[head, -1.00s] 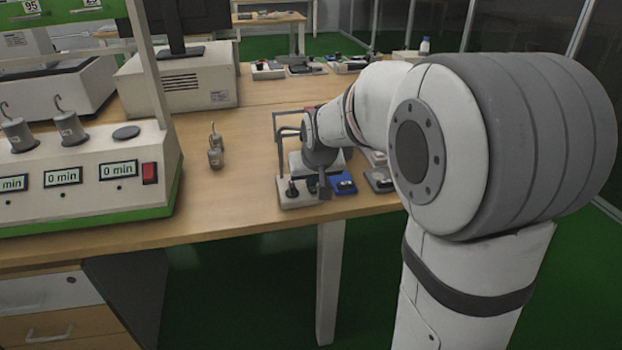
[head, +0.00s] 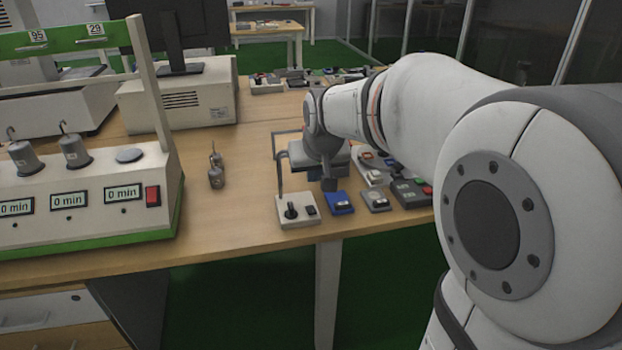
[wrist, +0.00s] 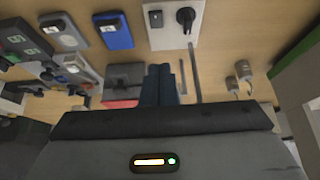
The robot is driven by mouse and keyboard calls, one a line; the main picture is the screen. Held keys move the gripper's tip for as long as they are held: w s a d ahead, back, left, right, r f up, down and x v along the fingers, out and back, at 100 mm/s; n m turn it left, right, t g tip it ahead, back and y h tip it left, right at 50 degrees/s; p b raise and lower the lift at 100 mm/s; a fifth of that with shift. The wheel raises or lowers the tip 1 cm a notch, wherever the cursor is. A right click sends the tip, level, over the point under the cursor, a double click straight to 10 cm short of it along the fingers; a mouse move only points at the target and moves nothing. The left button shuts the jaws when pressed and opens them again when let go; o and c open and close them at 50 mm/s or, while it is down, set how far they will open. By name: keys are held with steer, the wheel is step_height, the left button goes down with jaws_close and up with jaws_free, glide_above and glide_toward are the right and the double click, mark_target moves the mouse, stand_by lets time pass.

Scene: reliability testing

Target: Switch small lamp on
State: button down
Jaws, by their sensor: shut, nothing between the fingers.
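A white plate (head: 285,222) with a black knob (head: 291,210) and a small dark switch (head: 311,211) lies near the table's front edge. A thin grey bent rod (head: 280,175) rises behind it. The plate also shows in the wrist view (wrist: 205,12), with its switch (wrist: 155,18) and knob (wrist: 185,17). I cannot tell for sure which thing is the small lamp, and I see no glow. My gripper (head: 329,186) is shut and empty, above the table behind a blue device (head: 339,203). Its dark fingers (wrist: 159,76) point toward the plate and blue device in the wrist view.
A grey device (head: 375,201) and a dark box with coloured buttons (head: 412,193) lie right of the blue device. Metal weights (head: 216,175) stand left of the plate. A timer console (head: 90,212) fills the left.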

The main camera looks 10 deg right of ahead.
steer(key=shift+v, duration=1.1)
steer(key=s+f+g, duration=0.2)
steer(key=s+f, duration=0.3)
steer(key=s, duration=0.5)
steer(key=s+f+g, duration=0.2)
steer(key=s+f, duration=0.3)
steer(key=s, duration=0.6)
steer(key=shift+s+f, duration=0.25)
steer(key=shift+f, duration=0.1)
steer(key=shift+d, duration=0.1)
